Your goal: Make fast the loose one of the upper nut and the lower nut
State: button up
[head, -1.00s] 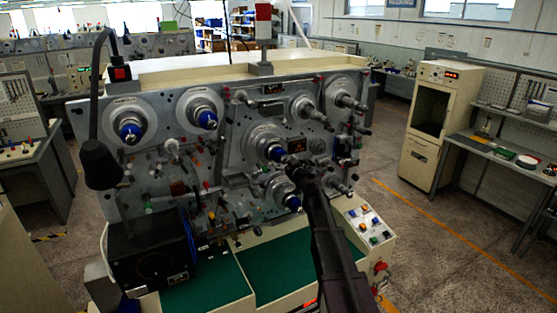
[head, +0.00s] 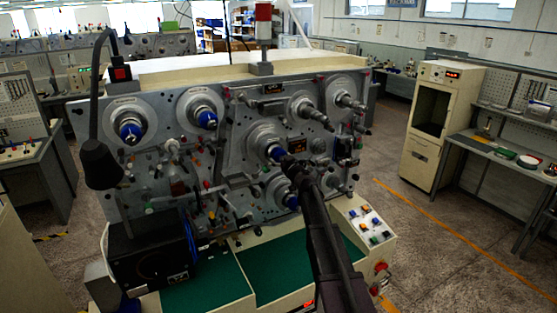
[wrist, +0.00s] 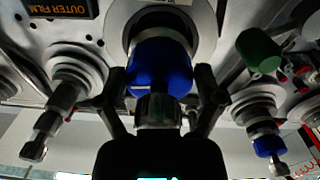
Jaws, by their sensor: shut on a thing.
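The upper nut (head: 277,154) is a blue collar on a spindle in the middle of the grey machine panel. In the wrist view the blue upper nut (wrist: 160,68) lies between the two dark fingers of my gripper (wrist: 162,85), with a dark shaft end in front of it. My gripper (head: 287,161) is shut on this nut. The lower nut (head: 292,202) is another blue collar, lower and slightly right on the panel, partly beside my arm. I cannot tell from the frames which nut is loose.
More blue-collared spindles (head: 130,131) stand at the panel's upper left, and bare metal spindles (head: 305,110) at the upper right. A green knob (wrist: 258,50) is close to my gripper. A button console (head: 368,222) stands to the right of my arm.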

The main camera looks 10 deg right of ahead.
jog(key=shift+c, duration=0.2)
jog(key=shift+s+a, duration=0.1)
jog(key=m, duration=0.3)
jog(key=shift+m, duration=2.1)
jog(key=shift+a, duration=0.1)
jog(key=o, duration=0.9)
jog(key=shift+s, duration=0.1)
